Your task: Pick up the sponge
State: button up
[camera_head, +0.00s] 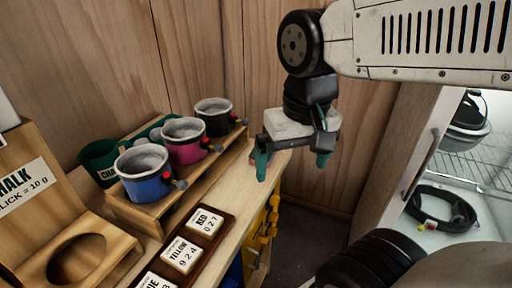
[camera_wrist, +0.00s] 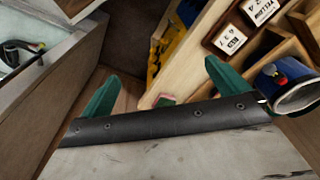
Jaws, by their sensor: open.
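My gripper (camera_head: 292,163) is open and empty, with its two green fingers pointing down beyond the end of the wooden counter. It also shows in the wrist view (camera_wrist: 162,72), with the fingers wide apart. A small pink and green piece, likely the sponge (camera_wrist: 165,100), lies on the pale wood and shows just past the gripper's black bar, between the fingers. The bar hides part of it. In the head view only a bit of pink shows beside the left finger, at the counter's far end.
A blue mug (camera_head: 146,173), a pink mug (camera_head: 185,141) and a black mug (camera_head: 213,117) stand on a wooden rack left of my gripper. A number board (camera_head: 187,248) lies on the counter (camera_head: 235,200). Yellow gear (camera_head: 263,228) hangs at its side. An open cabinet (camera_head: 480,180) stands right.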

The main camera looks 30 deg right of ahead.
jog(key=w+d+m, duration=0.3)
jog(key=w+m, duration=0.9)
jog(key=m+g, duration=0.1)
jog(key=m, duration=1.2)
send_near(271, 154)
jog(key=shift+w+a+f, duration=0.1)
jog(key=shift+w+a, duration=0.25)
jog(key=shift+w, duration=0.25)
jog(key=shift+w+a+f, duration=0.1)
jog(key=shift+w+a, duration=0.2)
jog(key=shift+w, duration=0.35)
jog(key=shift+w+d+f, duration=0.1)
jog(key=shift+w+f, duration=0.1)
jog(key=shift+f, duration=0.05)
notch_tip(271, 154, down, 8)
jog(key=shift+w+d+r, duration=0.1)
jog(key=shift+w, duration=0.1)
jog(key=c, duration=0.8)
